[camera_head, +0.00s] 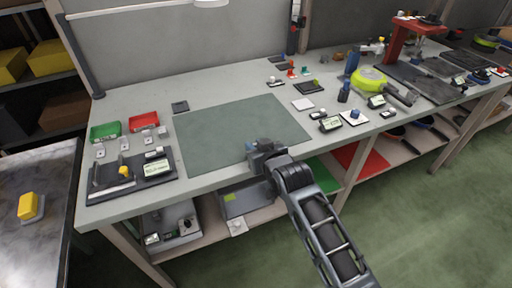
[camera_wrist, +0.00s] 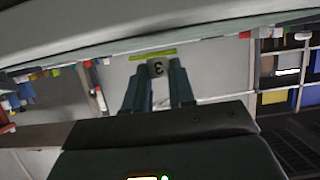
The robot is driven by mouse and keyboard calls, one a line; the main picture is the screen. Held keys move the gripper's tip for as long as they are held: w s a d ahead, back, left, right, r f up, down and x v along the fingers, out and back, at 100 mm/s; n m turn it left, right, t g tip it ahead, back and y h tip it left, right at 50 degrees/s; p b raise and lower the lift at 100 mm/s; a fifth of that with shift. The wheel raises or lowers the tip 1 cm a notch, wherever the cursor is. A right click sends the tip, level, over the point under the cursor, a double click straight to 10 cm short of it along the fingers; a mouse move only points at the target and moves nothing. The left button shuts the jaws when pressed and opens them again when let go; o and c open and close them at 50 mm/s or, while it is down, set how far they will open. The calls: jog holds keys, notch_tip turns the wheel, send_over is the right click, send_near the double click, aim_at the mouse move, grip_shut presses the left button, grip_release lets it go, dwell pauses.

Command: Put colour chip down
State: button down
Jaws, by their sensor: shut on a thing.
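My gripper (camera_head: 256,148) is over the front edge of the workbench (camera_head: 150,90), by the front part of the grey-green mat (camera_head: 235,120). In the wrist view my gripper (camera_wrist: 158,75) has its two dark fingers shut on a small grey piece marked 3, which I take as the colour chip (camera_wrist: 159,68). A yellow-green strip shows just beyond it; I cannot tell if it belongs to the chip. In the head view a small blue spot shows at the fingertips and the chip is mostly hidden. I cannot tell whether it touches the mat.
A green tray (camera_head: 105,131) and a red tray (camera_head: 143,121) stand at the left, behind a dark board (camera_head: 150,181) with small parts. A yellow-green round tool (camera_head: 369,80), small meters and a red stand (camera_head: 396,42) fill the right. The mat is clear.

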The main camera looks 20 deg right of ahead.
jog(key=shift+f, duration=0.35)
jog(key=shift+f, duration=0.1)
jog(key=shift+f+b, duration=0.35)
jog(key=shift+b, duration=0.05)
jog(key=c, duration=0.9)
grip_release()
jog(key=shift+c, duration=0.2)
jog(key=shift+r+p, duration=0.5)
jog(key=shift+r, duration=0.1)
jog(key=v, duration=1.2)
jog(key=shift+b, duration=0.4)
jog(key=shift+f, duration=0.15)
